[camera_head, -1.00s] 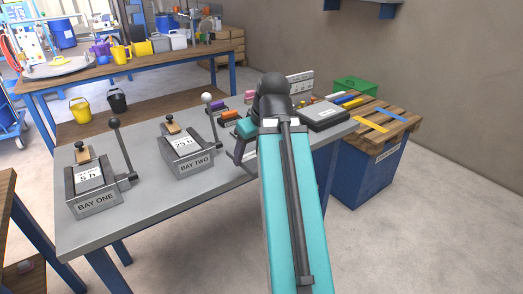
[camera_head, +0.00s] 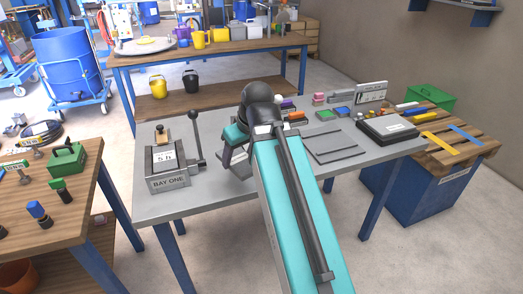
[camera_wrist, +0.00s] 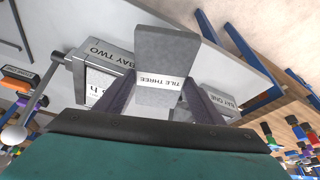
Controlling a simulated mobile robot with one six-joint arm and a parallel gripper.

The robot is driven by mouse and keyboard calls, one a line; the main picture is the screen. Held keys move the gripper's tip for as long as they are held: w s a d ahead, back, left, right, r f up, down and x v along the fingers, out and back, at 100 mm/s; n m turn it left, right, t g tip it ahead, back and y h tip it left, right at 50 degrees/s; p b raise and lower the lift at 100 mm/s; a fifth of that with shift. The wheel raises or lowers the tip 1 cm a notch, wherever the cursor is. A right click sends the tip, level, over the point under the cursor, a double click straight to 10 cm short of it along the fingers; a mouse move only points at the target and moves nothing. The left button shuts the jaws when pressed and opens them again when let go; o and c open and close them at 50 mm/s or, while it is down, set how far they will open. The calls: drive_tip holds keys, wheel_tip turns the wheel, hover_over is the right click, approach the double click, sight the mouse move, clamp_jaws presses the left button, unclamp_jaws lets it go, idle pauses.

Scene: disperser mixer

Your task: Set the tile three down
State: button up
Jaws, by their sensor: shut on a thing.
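Tile three (camera_wrist: 165,62) is a grey block with a white label reading TILE THREE in the wrist view. My gripper (camera_wrist: 160,98) is shut on it, with one finger on each side. The grey bay two fixture (camera_wrist: 103,62) is behind it to the left, and the bay one fixture (camera_wrist: 218,100) is behind it to the right. In the head view the bay one fixture (camera_head: 168,178) stands at the table's left, with a card reading 5 h and a lever. I cannot tell whether the tile touches anything.
The grey table (camera_head: 210,195) also carries a flat dark-grey plate (camera_head: 335,145), a black case (camera_head: 388,130) and small coloured blocks. A wooden bench (camera_head: 40,190) stands at left, and a pallet on a blue bin (camera_head: 425,190) at right. The table front beside bay one is clear.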

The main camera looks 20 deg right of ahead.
drive_tip(key=w+a+m+h+p, duration=0.1)
drive_tip(key=w+a+m, duration=0.1)
drive_tip(key=w+a, duration=0.3)
drive_tip(key=shift+a+r+m+p, duration=0.35)
drive_tip(key=shift+r+m, duration=0.05)
drive_tip(key=shift+s+a, duration=0.1)
